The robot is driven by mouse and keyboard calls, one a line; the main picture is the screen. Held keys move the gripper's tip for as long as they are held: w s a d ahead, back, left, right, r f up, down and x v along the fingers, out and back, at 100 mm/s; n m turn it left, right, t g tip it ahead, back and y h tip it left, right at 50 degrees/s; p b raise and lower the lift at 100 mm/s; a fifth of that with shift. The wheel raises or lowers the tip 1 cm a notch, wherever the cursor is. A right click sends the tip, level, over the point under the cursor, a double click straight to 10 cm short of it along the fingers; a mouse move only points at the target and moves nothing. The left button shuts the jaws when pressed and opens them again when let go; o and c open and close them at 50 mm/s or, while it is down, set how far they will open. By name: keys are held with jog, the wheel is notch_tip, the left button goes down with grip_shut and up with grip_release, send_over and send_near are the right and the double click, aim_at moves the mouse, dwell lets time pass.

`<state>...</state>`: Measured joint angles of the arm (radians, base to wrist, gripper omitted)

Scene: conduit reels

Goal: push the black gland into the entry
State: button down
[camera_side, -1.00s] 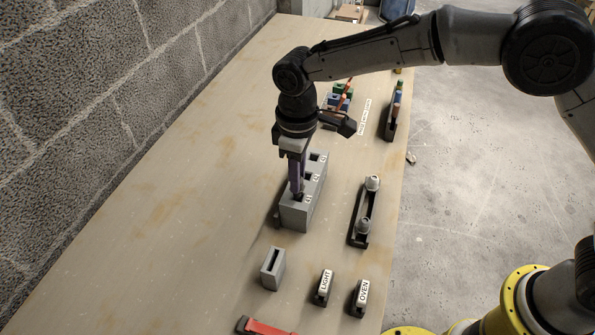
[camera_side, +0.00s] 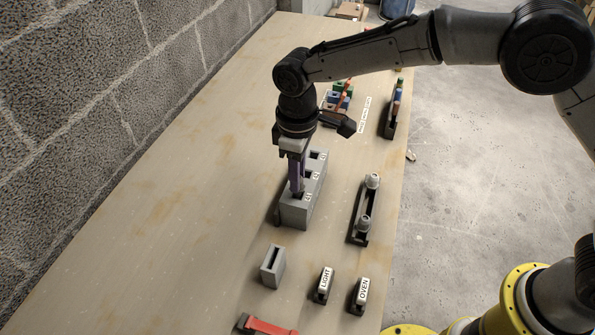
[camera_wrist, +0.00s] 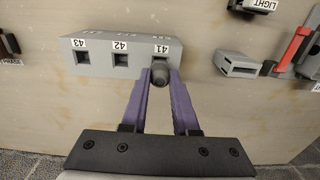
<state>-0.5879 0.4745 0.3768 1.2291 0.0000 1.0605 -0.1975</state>
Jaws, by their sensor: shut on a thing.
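The grey entry block (camera_side: 293,216) stands on the bench in the side view. In the wrist view the block (camera_wrist: 100,66) shows square openings marked 41, 42 and 43. My gripper (camera_side: 297,190) points down at the block's near end, and its purple fingers show in the wrist view (camera_wrist: 160,80). They are shut on the dark gland (camera_wrist: 160,76), which sits at the entry marked 41 (camera_wrist: 160,60) and covers part of it. How deep the gland is in cannot be told. The entries marked 42 (camera_wrist: 121,60) and 43 (camera_wrist: 84,57) look empty.
A black rack (camera_side: 361,215) with two light-grey glands (camera_side: 372,181) stands right of the block. A slotted grey box (camera_side: 272,267), labelled LIGHT (camera_side: 325,280) and OVEN (camera_side: 362,290) pieces and a red tool (camera_side: 265,326) lie nearer. The bench left of the block is clear.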

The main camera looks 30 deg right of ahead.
jog(key=shift+f, duration=1.2)
dwell(0.4)
jog(key=shift+c, duration=1.8)
grip_release()
jog(key=shift+r, duration=0.1)
jog(key=shift+r, duration=3.55)
